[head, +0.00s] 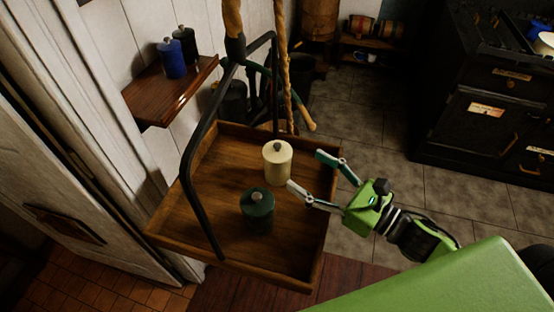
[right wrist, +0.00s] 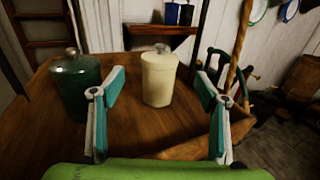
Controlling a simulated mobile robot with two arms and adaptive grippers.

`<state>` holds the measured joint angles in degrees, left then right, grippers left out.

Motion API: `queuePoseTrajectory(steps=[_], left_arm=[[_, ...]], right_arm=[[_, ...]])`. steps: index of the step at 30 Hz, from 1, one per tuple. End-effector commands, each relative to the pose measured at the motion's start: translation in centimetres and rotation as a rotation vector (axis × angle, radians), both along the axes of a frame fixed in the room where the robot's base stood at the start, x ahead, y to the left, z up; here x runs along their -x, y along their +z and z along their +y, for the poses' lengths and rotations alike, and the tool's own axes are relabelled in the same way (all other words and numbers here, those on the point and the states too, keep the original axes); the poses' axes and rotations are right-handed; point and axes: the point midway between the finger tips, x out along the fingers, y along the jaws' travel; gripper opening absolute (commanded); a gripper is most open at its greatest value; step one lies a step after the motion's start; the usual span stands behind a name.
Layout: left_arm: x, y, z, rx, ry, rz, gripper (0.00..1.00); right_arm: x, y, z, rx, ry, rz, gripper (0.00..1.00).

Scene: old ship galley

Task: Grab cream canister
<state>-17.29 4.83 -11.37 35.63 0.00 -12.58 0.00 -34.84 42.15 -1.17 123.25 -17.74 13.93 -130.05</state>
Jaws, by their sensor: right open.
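The cream canister (head: 277,163) stands upright in a hanging wooden tray (head: 180,240), with a small dark knob on its lid. A dark green canister (head: 257,212) stands in front of it in the tray. My right gripper (head: 305,172) is open and empty at the tray's right side, its fingers pointing toward the cream canister. In the right wrist view the cream canister (right wrist: 158,78) shows between the two fingers, beyond their tips. The green canister (right wrist: 76,85) is just left of the left finger. My left gripper is not in view.
A wall shelf (head: 170,90) holds a blue canister (head: 171,58) and a black canister (head: 184,45). The tray's black metal frame (head: 190,170) and a rope (head: 284,70) rise around the canisters. A black stove (head: 480,110) stands at the right.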

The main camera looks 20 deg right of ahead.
Motion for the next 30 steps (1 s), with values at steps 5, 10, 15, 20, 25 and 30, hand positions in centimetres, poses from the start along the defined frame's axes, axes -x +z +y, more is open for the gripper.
queuePoseTrajectory(steps=[5, 10, 15, 20, 25, 30], left_arm=[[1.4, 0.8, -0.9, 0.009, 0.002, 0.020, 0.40], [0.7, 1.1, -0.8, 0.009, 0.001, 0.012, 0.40], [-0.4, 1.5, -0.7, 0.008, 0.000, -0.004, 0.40], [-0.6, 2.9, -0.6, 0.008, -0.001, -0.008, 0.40], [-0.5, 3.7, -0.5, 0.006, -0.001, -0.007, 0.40], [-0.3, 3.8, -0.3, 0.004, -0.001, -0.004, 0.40]], right_arm=[[-2.3, 0.3, 1.4, -0.001, 0.000, -0.003, 0.68], [-3.4, 0.1, 2.2, 0.000, 0.000, 0.000, 0.68], [-4.0, 0.2, 2.6, 0.000, 0.000, 0.000, 0.68], [-5.6, 0.4, 3.6, -0.001, -0.001, 0.000, 0.68], [-7.4, 0.2, 4.8, -0.001, -0.001, -0.001, 0.68], [-8.0, -0.1, 5.2, 0.000, 0.000, 0.002, 0.68]])
